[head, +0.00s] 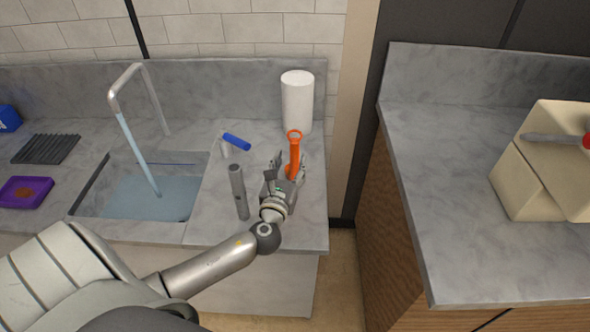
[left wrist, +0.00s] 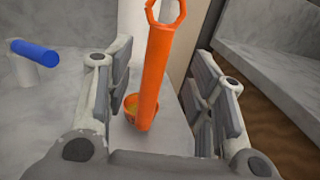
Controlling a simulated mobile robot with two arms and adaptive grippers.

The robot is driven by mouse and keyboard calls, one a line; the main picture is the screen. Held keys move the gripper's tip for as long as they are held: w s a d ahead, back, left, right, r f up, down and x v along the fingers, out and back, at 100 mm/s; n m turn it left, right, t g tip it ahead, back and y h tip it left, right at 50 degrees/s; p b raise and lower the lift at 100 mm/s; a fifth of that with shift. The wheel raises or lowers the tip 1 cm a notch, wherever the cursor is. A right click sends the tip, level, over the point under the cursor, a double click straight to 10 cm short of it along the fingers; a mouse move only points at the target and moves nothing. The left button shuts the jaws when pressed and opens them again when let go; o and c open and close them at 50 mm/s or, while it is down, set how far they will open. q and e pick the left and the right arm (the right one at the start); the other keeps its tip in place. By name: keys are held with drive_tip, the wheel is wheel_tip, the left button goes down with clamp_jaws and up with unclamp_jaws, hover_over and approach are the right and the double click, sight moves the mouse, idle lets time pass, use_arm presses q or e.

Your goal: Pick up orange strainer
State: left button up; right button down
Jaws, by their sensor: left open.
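The orange strainer (head: 295,155) stands on the grey counter right of the sink, with its long handle upright and a ring at the top. In the left wrist view its handle (left wrist: 155,70) rises between the two fingers of my left gripper (left wrist: 165,100). My left gripper (head: 286,172) is open around the handle, with a gap visible on both sides. The strainer's lower end is partly hidden by the gripper in the head view. My right gripper is not in view.
A white cylinder (head: 297,102) stands behind the strainer. A grey upright cylinder (head: 238,190) and a blue-handled item (head: 237,142) are to the left. The sink (head: 190,208) has running water. The counter's right edge is close by.

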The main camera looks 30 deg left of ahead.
sight(293, 150)
use_arm(q)
drive_tip(key=shift+x, duration=0.75)
drive_tip(key=shift+p+x, duration=0.7)
drive_tip(key=shift+x, duration=1.95)
drive_tip(key=shift+s+a+r, duration=0.1)
drive_tip(key=shift+a+r, duration=0.05)
clamp_jaws()
